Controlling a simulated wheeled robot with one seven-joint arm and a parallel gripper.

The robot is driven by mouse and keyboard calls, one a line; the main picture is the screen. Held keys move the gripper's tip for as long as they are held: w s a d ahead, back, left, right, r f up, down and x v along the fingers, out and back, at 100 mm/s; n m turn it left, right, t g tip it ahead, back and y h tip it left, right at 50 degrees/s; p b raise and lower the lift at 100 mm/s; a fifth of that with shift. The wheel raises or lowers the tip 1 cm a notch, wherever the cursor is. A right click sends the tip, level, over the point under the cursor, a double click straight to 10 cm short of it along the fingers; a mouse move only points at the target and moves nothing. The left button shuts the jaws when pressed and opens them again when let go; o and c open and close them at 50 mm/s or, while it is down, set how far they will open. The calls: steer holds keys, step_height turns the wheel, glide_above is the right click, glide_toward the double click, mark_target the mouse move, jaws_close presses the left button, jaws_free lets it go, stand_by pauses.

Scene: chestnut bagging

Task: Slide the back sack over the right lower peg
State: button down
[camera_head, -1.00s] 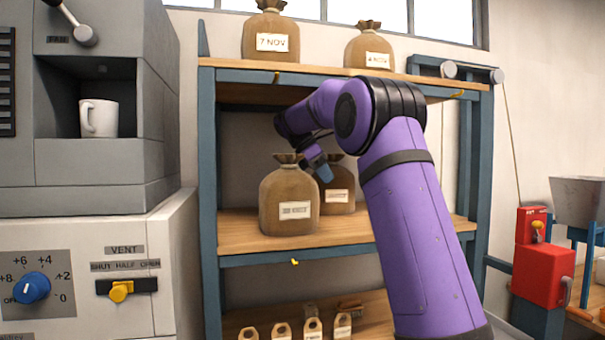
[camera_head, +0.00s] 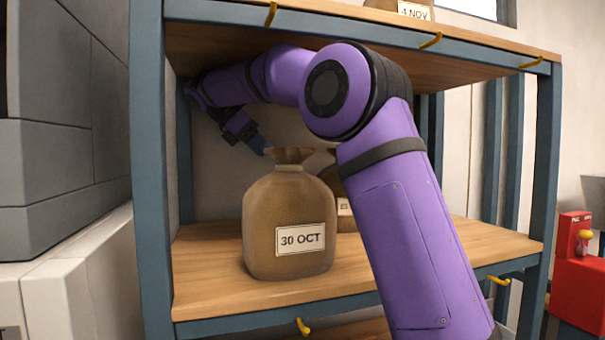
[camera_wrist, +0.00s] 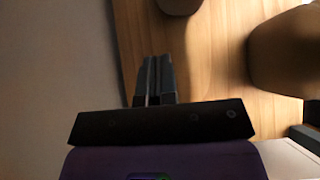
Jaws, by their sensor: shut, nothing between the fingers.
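The back sack (camera_head: 343,207) is brown with a white label. It stands on the middle shelf, mostly hidden behind the front sack and my arm. A brown sack edge, likely the back sack (camera_wrist: 178,4), shows at the top of the wrist view. The front sack (camera_head: 288,215), labelled 30 OCT, stands upright and also shows at the right of the wrist view (camera_wrist: 287,50). My gripper (camera_head: 262,148) is shut and empty, behind and left of the front sack's neck; its fingers (camera_wrist: 154,72) lie together. The right lower peg (camera_head: 499,281) is a yellow hook on the shelf's front edge.
Another yellow peg (camera_head: 303,326) sits further left on that edge. The upper shelf (camera_head: 350,28) with several yellow pegs is close above my arm. Blue posts (camera_head: 152,170) bound the shelf. The shelf's left part (camera_head: 210,265) is clear. A red box (camera_head: 580,285) stands at right.

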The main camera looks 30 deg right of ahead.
steer(key=d+r+x, duration=0.2)
steer(key=x, duration=1)
steer(key=shift+s+f, duration=0.15)
steer(key=shift+d, duration=0.15)
